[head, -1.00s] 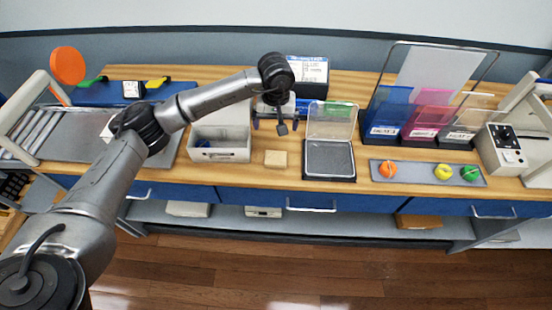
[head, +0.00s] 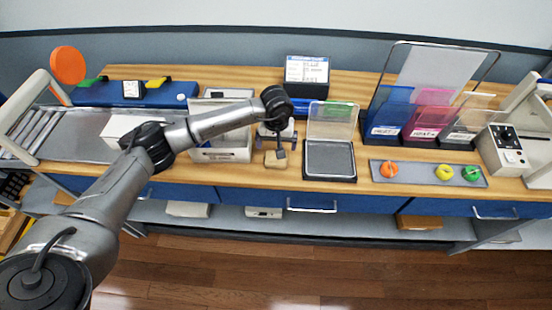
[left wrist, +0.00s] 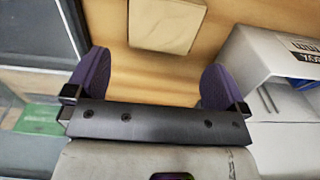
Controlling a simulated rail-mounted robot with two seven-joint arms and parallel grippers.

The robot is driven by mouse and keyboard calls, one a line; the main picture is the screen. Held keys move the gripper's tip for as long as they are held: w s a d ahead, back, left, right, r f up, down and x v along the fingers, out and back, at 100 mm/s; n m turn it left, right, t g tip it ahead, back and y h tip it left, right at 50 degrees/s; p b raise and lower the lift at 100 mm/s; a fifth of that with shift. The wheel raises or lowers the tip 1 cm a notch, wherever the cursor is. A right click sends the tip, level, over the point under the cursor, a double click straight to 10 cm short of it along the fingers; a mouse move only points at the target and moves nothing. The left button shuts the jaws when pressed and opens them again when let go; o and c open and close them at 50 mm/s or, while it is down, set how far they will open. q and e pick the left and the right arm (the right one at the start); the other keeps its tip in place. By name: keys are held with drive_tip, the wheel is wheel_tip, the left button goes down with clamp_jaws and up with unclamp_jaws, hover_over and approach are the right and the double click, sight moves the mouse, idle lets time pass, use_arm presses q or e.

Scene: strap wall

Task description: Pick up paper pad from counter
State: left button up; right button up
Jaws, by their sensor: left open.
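The paper pad, a small tan block (head: 274,165), lies on the wooden counter between a white bin and a black tray. My left gripper (head: 276,145) is open above and just behind it, partly covering it in the head view. In the left wrist view the pad (left wrist: 167,25) lies ahead of the two purple fingers of my left gripper (left wrist: 156,80), between their lines but apart from them. Nothing is between the fingers. My right gripper is not in view.
The white bin (head: 238,155) stands close left of the pad; the black tray with a raised clear lid (head: 329,160) stands close right. A mat with coloured pieces (head: 412,176) lies farther right. The counter's front edge is just before the pad.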

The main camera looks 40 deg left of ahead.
use_arm(q)
wheel_tip(320, 180, down, 4)
drive_tip(key=shift+f, duration=0.15)
drive_tip(key=shift+w, duration=0.1)
drive_tip(key=shift+c, duration=0.3)
drive_tip(key=c, duration=0.7)
